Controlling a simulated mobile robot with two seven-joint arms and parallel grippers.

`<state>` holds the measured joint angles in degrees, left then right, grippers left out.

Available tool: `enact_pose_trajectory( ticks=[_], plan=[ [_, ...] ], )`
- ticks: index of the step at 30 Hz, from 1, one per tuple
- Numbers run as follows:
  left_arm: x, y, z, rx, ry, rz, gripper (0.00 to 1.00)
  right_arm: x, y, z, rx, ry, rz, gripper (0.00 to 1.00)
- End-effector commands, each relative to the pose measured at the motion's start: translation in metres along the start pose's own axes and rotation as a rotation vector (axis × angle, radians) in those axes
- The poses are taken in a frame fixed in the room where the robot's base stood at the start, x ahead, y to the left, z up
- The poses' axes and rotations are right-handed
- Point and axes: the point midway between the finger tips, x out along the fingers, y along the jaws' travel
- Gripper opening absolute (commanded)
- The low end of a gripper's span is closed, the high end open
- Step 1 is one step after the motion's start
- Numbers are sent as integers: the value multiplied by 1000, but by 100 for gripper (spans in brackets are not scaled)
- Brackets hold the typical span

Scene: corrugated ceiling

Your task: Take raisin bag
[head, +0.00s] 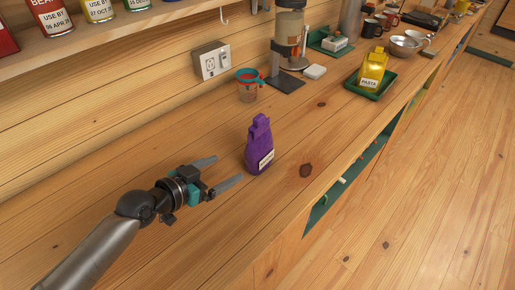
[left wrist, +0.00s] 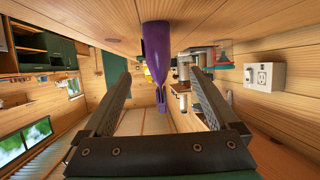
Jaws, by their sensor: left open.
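A purple bag (head: 259,146) with a white label stands upright on the wooden counter in the head view; its label is too small to read. My left gripper (head: 224,173) is open, with its fingers pointing at the bag from the left and a short gap between the fingertips and the bag. In the left wrist view the bag (left wrist: 156,52) shows upside down, ahead of and between the two spread fingers (left wrist: 160,95). My right gripper is not in view.
A yellow pasta bag (head: 372,70) sits on a green tray (head: 360,87) farther right. The counter's front edge lies right of the purple bag. A shelf with cans runs above left.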

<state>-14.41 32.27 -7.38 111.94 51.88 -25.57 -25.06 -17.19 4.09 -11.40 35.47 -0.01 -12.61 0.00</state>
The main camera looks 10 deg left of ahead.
Motion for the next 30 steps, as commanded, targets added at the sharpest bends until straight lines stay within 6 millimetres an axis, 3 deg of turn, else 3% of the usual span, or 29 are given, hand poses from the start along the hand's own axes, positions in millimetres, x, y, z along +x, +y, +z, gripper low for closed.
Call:
enact_pose_trajectory(
  ticks=[4,12,20,30],
  plan=[
    [27,0,-1,-2,4,-1,94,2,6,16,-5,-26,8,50],
    [68,0,0,0,2,-1,94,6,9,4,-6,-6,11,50],
    [82,1,-1,1,1,0,94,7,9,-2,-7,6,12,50],
    [122,5,-1,0,2,-1,94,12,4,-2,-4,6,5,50]
  ],
)
